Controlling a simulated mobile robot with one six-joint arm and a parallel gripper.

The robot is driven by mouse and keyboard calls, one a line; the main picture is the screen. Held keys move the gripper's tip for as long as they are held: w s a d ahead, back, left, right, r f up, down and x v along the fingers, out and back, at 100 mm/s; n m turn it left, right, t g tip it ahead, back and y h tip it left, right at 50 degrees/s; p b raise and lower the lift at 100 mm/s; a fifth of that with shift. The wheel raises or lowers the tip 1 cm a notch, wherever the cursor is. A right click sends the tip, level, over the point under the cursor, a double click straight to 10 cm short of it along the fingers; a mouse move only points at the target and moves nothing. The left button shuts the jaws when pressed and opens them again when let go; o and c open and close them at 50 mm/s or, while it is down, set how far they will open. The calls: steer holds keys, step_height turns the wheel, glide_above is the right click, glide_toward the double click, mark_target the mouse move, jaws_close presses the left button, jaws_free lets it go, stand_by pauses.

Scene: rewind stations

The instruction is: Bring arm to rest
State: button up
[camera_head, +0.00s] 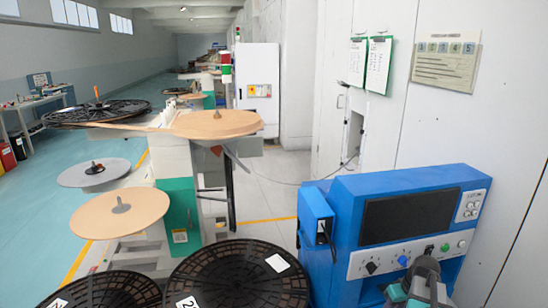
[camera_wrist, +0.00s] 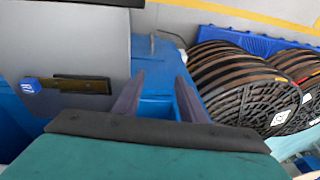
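My gripper (camera_wrist: 158,88) shows in the wrist view with its two dark fingers apart and nothing between them. Its teal body fills the bottom of that view. Blue surfaces and a grey panel (camera_wrist: 85,45) with a small blue knob lie beyond and left of the fingers. In the head view, part of my grey and teal arm (camera_head: 426,284) shows at the bottom right, in front of a blue console (camera_head: 345,200). The fingertips cannot be made out there.
The console has a dark screen (camera_head: 409,216) and several buttons. Black reels (camera_head: 240,285) stand at the bottom of the head view; stacked reels (camera_wrist: 245,95) show right in the wrist view. Tan discs (camera_head: 120,222) sit on the station behind. Floor (camera_head: 275,190) is clear between station and wall.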

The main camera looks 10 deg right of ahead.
steer(key=a+f+g, duration=0.1)
steer(key=a+f, duration=0.2)
steer(key=a, duration=0.9)
steer(key=w+a+f+g+h, duration=0.1)
steer(key=a+f, duration=0.3)
steer(key=a, duration=0.7)
steer(key=a+f, duration=0.3)
steer(key=a, duration=0.9)
steer(key=s+f+g, duration=0.3)
steer(key=s+f, duration=0.6)
steer(key=s, duration=0.3)
steer(key=s+f+g, duration=0.2)
steer(key=s+f, duration=0.7)
steer(key=s, duration=0.4)
steer(key=shift+a+f+g, duration=0.25)
steer(key=shift+f+g, duration=0.05)
steer(key=shift+g, duration=0.1)
steer(key=shift+s, duration=0.1)
steer(key=shift+c, duration=0.9)
